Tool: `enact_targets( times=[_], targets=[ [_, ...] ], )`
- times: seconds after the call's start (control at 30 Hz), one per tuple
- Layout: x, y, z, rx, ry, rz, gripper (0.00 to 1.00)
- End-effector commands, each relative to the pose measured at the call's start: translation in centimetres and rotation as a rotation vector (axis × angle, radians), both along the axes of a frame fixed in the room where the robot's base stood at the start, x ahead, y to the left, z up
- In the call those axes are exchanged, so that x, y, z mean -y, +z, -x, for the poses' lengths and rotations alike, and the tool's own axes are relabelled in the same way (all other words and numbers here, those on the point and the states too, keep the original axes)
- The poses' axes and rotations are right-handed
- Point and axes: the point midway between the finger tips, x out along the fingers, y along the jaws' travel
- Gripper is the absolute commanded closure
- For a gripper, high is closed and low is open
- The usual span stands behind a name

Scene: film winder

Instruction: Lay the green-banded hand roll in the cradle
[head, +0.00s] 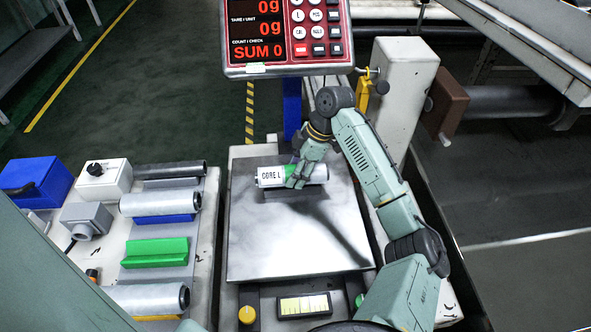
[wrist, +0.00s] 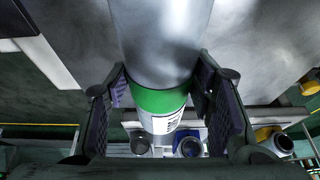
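The hand roll (head: 317,174) has a grey body, a green band and a white end marked CORE L. It lies level over the far part of the steel scale plate (head: 260,245). My gripper (head: 299,177) reaches down over it. In the wrist view my gripper (wrist: 162,85) has a finger on each side of the roll (wrist: 165,40), close against it near the green band (wrist: 161,101). I cannot tell whether the roll touches the plate. A green cradle (head: 155,253) stands empty on the left bench.
On the left bench a grey roll (head: 160,204) rests on a blue cradle (head: 178,219), and another roll (head: 150,299) lies nearer. A white box (head: 104,181) and a blue bin (head: 36,182) stand behind. The scale display (head: 287,38) reads 0g. A white post (head: 403,85) stands right.

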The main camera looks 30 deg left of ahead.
Motion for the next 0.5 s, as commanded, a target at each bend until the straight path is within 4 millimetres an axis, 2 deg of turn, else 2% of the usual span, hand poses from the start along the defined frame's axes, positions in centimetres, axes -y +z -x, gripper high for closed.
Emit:
enact_targets(
  times=[0.33,0.5],
  targets=[
    [-0.01,0.04,0.0,0.0,0.0,0.0,0.29],
    [0.0,0.02,0.0,0.0,0.0,0.0,0.28]
  ],
)
